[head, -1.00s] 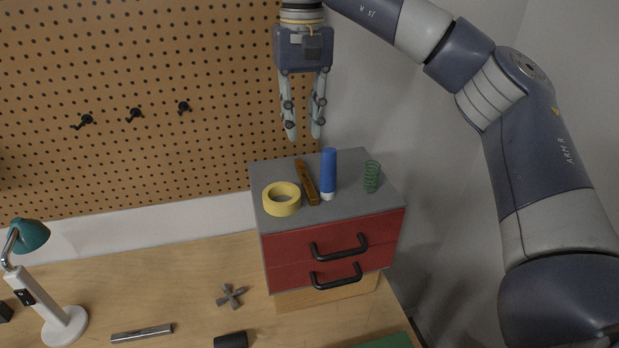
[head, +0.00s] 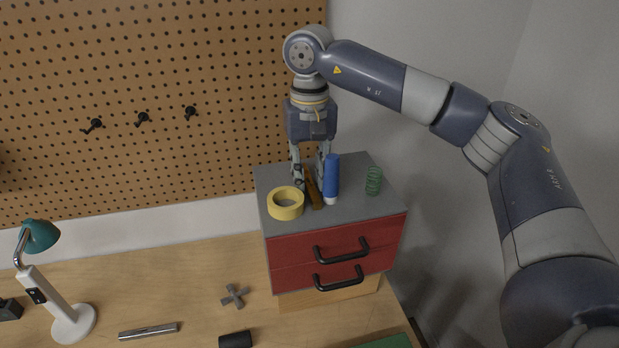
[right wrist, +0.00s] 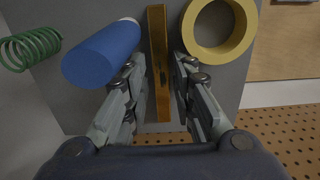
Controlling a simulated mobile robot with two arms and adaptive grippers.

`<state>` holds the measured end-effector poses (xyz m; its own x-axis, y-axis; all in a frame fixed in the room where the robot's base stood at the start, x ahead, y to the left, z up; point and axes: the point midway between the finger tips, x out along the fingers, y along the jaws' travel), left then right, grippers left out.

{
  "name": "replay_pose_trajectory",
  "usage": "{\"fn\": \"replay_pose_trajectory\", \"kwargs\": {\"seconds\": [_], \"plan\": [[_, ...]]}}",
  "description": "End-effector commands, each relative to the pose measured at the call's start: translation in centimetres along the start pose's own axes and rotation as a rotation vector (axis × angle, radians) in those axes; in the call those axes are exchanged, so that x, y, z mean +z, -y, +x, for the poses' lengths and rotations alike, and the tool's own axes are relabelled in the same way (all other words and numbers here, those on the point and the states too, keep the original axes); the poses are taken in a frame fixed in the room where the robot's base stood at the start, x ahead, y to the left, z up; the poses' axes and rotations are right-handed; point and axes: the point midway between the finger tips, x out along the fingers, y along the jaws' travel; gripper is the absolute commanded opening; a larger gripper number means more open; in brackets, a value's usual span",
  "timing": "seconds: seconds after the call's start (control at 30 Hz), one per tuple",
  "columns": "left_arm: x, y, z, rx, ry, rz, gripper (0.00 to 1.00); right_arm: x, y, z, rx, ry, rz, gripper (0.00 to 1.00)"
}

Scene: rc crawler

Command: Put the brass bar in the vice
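The brass bar (head: 314,195) lies flat on the grey top of a red drawer cabinet, between a yellow tape roll and a blue cylinder. In the right wrist view the bar (right wrist: 158,50) runs lengthwise between the fingers. My right gripper (head: 311,186) points down over the cabinet top, open, with its fingers on either side of the bar. In the right wrist view there is a gap between the bar and both fingers (right wrist: 160,75). My left gripper is not in view. I cannot make out a vice.
The yellow tape roll (head: 285,203), blue cylinder (head: 332,178) and green spring (head: 374,181) stand close by on the cabinet (head: 285,250). A lamp (head: 62,310), a metal bar (head: 148,331) and a grey cross-shaped part (head: 235,296) are on the bench. A pegboard (head: 150,60) rises behind.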

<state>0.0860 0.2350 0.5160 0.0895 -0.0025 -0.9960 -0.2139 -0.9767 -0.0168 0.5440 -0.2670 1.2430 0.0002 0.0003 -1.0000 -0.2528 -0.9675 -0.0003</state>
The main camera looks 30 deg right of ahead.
Motion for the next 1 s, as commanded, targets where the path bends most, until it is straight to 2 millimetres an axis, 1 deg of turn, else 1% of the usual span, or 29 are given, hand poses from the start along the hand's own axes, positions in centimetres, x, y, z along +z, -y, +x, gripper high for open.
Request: {"fn": "replay_pose_trajectory", "kwargs": {"seconds": [0.23,0.33,0.37,0.77,0.87,1.0], "plan": [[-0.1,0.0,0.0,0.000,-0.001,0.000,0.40,0.0,0.0,0.3,-0.001,0.000,0.000,0.24],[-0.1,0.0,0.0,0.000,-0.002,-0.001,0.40,0.0,0.0,0.3,-0.001,0.000,0.000,0.01],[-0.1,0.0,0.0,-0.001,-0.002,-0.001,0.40,0.0,0.0,0.3,-0.001,0.000,0.000,0.00],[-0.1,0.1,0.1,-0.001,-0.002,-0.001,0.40,0.0,0.1,0.0,-0.001,-0.001,0.000,0.00],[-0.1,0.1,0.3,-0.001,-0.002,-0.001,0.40,0.0,0.1,-0.5,-0.002,-0.002,0.000,0.00],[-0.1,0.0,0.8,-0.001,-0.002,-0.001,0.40,-0.1,0.1,-2.0,-0.003,-0.003,0.000,0.00]]}}
